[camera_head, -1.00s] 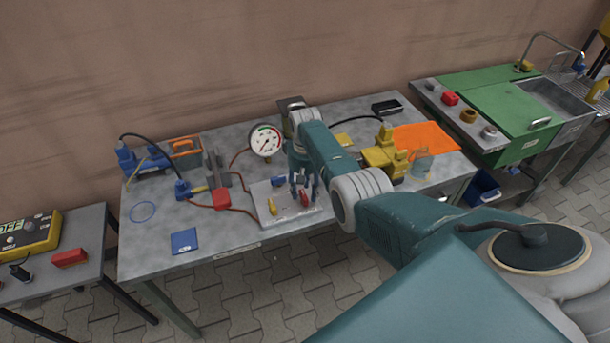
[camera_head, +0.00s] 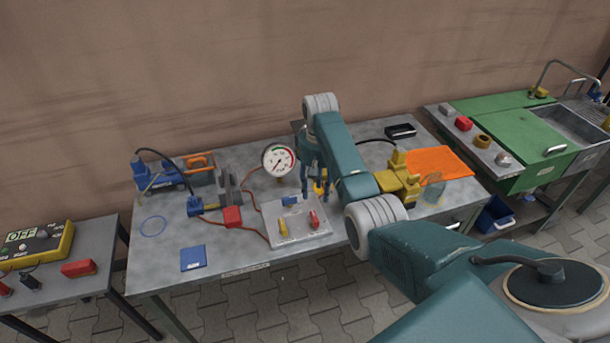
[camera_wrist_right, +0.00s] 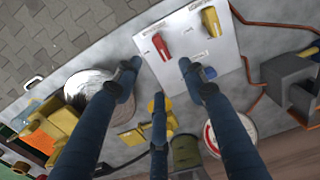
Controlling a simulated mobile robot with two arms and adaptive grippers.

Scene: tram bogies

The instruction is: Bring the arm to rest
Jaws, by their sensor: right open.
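My right arm (camera_head: 345,165) reaches over the grey workbench (camera_head: 225,255) from the right. Its right gripper (camera_head: 317,190) points down, open and empty, above the far right part of a pale board (camera_head: 285,236). In the right wrist view the gripper's spread blue fingers (camera_wrist_right: 160,78) have nothing between them. The board carries a red piece (camera_head: 314,218) and a yellow piece (camera_head: 283,228), both clear of the fingers. A small blue piece (camera_head: 290,200) is at its far edge. My left gripper is not in view.
A pressure gauge (camera_head: 279,160) stands close left of the gripper. A yellow device (camera_head: 400,182), a glass (camera_head: 433,192) and an orange sheet (camera_head: 440,162) are to the right. A blue pump (camera_head: 155,175) is at left. The bench's front left is mostly clear.

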